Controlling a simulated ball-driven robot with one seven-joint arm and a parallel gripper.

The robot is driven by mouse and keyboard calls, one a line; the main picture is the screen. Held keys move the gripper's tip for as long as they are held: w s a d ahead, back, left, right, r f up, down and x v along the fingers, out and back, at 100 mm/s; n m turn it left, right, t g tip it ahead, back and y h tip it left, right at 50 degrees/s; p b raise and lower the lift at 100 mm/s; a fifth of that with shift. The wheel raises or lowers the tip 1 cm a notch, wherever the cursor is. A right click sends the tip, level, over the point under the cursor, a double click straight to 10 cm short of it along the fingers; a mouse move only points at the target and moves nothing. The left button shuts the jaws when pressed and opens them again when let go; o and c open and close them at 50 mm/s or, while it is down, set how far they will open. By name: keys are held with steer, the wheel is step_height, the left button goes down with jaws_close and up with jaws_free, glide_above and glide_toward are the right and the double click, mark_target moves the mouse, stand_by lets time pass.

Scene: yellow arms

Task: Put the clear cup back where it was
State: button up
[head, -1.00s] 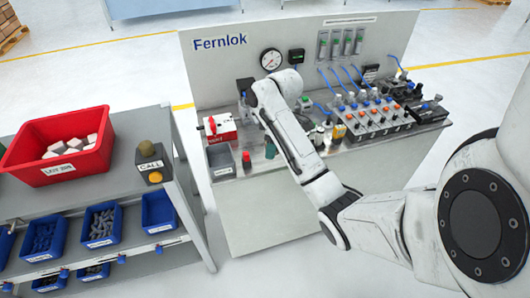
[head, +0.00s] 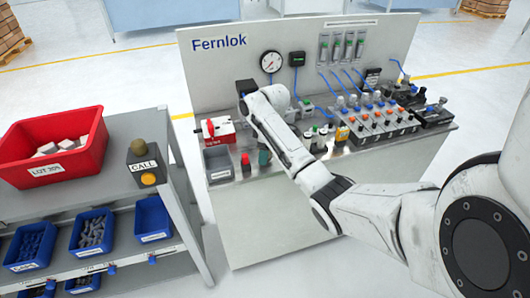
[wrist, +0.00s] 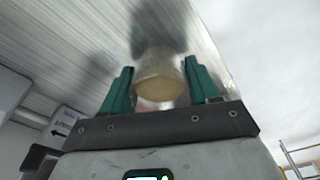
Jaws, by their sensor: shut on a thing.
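In the wrist view my gripper (wrist: 157,78) shows two teal fingers, one on each side of a pale, translucent, round-ended thing that looks like the clear cup (wrist: 160,84). The fingers are shut on it. A blurred bright metal surface lies beyond the cup, with a dark reflection or shadow. I cannot tell whether the cup touches that surface. In the head view my arm reaches over the left half of the Fernlok bench (head: 228,180), and the arm hides the cup.
On the bench are a grey bin (head: 218,163), a red-and-white box (head: 216,131), a red-capped bottle (head: 246,165), a pressure gauge (head: 271,62) on the back panel, and rows of valves (head: 378,118) at right. A shelf with a red crate (head: 50,150) stands left.

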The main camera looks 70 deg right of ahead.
steer(key=shift+f, duration=0.4)
steer(key=shift+f, duration=0.1)
steer(key=o, duration=1)
steer(key=shift+s+d+r+p, duration=0.1)
steer(key=shift+s+r+p, duration=0.3)
steer(key=shift+r, duration=1.65)
steer(key=shift+s+r+p, duration=0.1)
steer(key=shift+r+p, duration=0.45)
steer(key=shift+r, duration=1.45)
steer(key=shift+s+d+r+p, duration=0.15)
steer(key=shift+r+p, duration=0.35)
steer(key=shift+r, duration=1.55)
steer(key=shift+a, duration=0.1)
